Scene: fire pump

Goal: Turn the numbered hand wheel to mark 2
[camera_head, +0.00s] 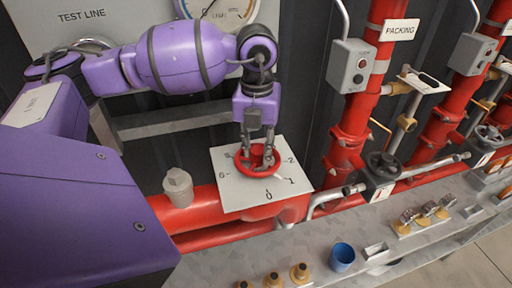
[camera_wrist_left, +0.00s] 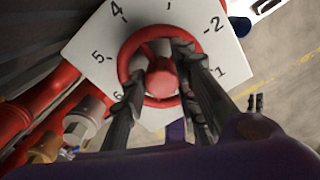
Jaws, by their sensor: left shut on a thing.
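The red hand wheel (camera_head: 256,160) sits on a white square plate (camera_head: 238,194) with numbered marks around its edge. In the head view marks 0, 1 and 2 show along the plate's lower and right side. My left gripper (camera_head: 257,152) reaches down from above and is shut on the wheel. In the left wrist view the wheel (camera_wrist_left: 161,34) shows with its central hub, and the two dark fingers lie at its rim on either side. Marks 1, 2, 4, 5 and 6 are readable there. I cannot tell a pointer on the wheel. My right gripper is not in view.
A blue cup (camera_head: 342,257) and several brass fittings (camera_head: 300,273) stand on the grey ledge in front. A gauge panel is behind my arm.

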